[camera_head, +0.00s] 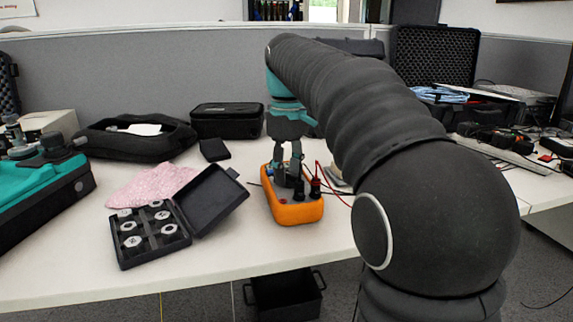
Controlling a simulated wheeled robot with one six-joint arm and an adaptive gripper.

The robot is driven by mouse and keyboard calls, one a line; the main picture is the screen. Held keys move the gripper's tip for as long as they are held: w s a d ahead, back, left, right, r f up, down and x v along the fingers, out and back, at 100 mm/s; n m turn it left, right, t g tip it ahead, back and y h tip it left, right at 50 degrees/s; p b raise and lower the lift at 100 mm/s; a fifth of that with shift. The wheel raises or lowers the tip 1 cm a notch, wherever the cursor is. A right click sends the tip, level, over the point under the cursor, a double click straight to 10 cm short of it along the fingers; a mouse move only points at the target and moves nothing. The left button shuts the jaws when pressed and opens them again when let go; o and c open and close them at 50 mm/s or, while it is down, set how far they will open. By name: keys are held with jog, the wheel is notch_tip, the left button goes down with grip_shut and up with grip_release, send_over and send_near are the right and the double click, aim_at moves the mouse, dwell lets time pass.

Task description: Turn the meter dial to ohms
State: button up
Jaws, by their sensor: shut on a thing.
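An orange multimeter (296,213) lies on the white table in the middle of the head view, with dark probe plugs and red and black leads at its near right end. My gripper (289,183) points down over the meter, its fingers shut on the dial. The dial itself is mostly hidden by the fingers, so its setting cannot be read. My dark, ribbed arm reaches in from the right and covers part of the table behind the meter.
An open black case (150,262) with several metal weights stands left of the meter, its lid raised toward it. A pink cloth (150,186), black pouches and a teal case (35,195) lie further left and back. A black bin (285,294) sits below the table edge.

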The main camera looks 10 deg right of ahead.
jog(key=m+p, duration=0.2)
jog(key=m, duration=0.1)
jog(key=shift+d+r, duration=0.1)
jog(key=shift+r, duration=0.05)
jog(key=shift+w+d+m+p, duration=0.1)
jog(key=shift+m+p, duration=1)
jog(key=shift+m, duration=0.4)
jog(key=shift+f, duration=0.2)
jog(key=o, duration=1.2)
jog(key=shift+c, duration=0.2)
notch_tip(320, 180, up, 12)
